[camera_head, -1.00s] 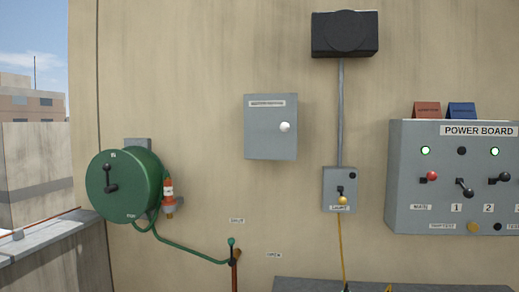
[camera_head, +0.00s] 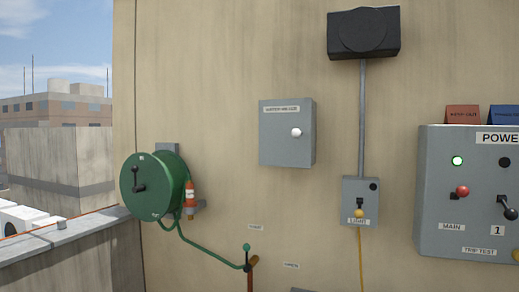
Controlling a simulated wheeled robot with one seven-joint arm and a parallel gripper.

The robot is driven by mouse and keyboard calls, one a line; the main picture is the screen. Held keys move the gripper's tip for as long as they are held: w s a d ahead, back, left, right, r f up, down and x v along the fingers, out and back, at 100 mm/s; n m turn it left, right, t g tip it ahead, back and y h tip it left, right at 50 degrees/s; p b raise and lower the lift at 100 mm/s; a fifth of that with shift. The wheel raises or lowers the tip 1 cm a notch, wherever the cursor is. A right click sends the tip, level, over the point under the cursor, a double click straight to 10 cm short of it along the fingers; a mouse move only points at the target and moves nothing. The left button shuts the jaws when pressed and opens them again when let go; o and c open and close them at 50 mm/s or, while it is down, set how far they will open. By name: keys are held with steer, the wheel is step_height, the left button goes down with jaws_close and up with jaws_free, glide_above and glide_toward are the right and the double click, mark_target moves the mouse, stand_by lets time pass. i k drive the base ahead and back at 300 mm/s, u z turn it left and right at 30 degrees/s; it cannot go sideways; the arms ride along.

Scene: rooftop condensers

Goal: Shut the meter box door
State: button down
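A small grey wall box (camera_head: 287,140) with a label strip on top and a round white knob (camera_head: 296,132) on its front hangs in the middle of the wall. It looks like the meter box, but the label is too blurred to read surely. Its front looks flat and closed, with no gap that I can make out. My gripper is not in view.
A green hose reel (camera_head: 155,186) is on the wall at left, above a tap (camera_head: 247,262). A grey light switch box (camera_head: 360,203) and the power board (camera_head: 468,210) are at right. A black box (camera_head: 363,33) is above. A parapet (camera_head: 75,240) runs at far left.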

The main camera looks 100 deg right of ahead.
mark_target(285, 125)
steer(key=u, duration=0.05)
steer(key=k, duration=1)
steer(key=z, duration=1.3)
